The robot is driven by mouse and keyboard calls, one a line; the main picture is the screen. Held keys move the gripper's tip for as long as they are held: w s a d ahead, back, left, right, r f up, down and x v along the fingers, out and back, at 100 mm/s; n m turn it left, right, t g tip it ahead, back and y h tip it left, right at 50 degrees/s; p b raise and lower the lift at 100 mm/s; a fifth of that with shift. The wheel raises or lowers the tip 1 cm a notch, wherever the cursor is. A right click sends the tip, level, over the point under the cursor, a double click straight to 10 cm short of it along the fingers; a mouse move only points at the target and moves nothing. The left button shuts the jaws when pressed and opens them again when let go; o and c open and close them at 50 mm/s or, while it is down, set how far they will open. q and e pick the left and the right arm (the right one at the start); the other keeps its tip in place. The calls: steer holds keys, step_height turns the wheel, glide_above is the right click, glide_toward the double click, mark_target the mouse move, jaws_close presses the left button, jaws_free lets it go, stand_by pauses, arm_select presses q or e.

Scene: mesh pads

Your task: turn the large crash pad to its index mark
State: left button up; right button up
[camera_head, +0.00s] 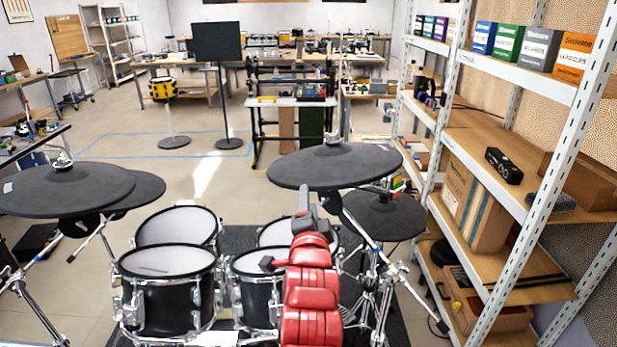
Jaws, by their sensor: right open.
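A large black cymbal pad (330,164) sits level on its stand at the centre right; it looks like the large crash pad. I cannot make out an index mark on it. My right gripper (304,198), at the end of my red arm, is open at the near edge of this pad, just left of its middle. Its fingers point up at the rim; I cannot tell whether they touch it. Another large black pad (60,190) is at the left, with a small light mark near its left edge. My left gripper is not in view.
A smaller black pad (385,216) is close on the right, below the large one. Mesh drums (168,262) stand left of my right arm. A metal shelf (530,200) with boxes bounds the right side. Open floor (205,180) lies behind the kit.

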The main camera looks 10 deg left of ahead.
mark_target(308, 178)
steer(key=p+x, duration=0.1)
steer(key=x, duration=0.8)
steer(key=shift+w+a+p, duration=0.1)
steer(key=shift+w+p, duration=0.3)
jaws_close()
stand_by(1.0)
